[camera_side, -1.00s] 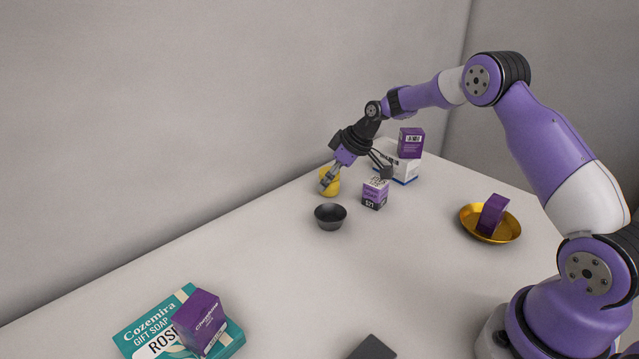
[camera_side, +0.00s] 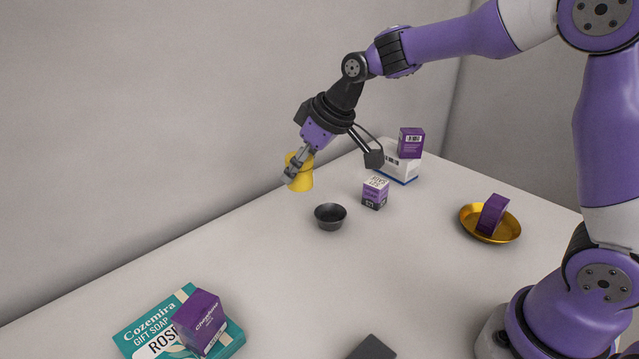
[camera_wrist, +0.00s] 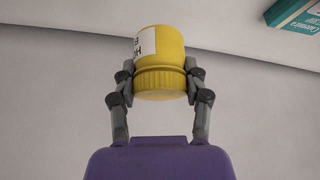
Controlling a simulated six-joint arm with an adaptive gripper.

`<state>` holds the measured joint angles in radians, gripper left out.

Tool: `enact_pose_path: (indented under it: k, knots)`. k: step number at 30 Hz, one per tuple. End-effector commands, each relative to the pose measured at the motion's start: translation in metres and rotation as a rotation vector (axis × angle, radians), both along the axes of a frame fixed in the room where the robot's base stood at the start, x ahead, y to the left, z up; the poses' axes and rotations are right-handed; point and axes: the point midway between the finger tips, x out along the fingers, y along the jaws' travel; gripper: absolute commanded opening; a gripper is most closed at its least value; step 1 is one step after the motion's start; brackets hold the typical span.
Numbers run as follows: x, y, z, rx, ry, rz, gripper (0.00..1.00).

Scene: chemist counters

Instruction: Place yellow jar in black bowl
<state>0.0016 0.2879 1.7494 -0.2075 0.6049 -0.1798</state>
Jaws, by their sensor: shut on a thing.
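The yellow jar (camera_side: 302,178) is held in my gripper (camera_side: 294,170), above the counter and apart from it, near the back wall. In the wrist view the yellow jar (camera_wrist: 160,62) sits between the two fingers of my gripper (camera_wrist: 160,80), with its ridged lid towards the camera and a white label on its left side. The small black bowl (camera_side: 331,213) stands empty on the counter, below and to the right of the jar in the side view. It is not in the wrist view.
A small purple-and-white box (camera_side: 375,192) stands right of the bowl. Behind it a purple box (camera_side: 411,143) sits on a white box (camera_side: 399,168). A gold dish (camera_side: 512,231) holds a purple box (camera_side: 492,214). A teal soap box (camera_side: 160,325) bears another purple box (camera_side: 200,322) at front left.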

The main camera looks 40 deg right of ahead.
Motion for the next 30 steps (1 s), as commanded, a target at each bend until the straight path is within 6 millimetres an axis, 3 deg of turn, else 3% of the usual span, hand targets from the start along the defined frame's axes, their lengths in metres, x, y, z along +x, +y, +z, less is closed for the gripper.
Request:
enact_pose_path:
  k: [4,10,22,30]
  knots:
    - [-0.038,0.028,0.008,-0.001,-0.005,-0.046,0.13]
    - [-0.065,0.035,0.006,-0.001,-0.01,-0.096,0.13]
    - [-0.026,-0.045,-0.049,0.0,-0.007,-0.106,0.13]
    - [-0.014,-0.064,-0.068,0.0,-0.009,-0.097,0.13]
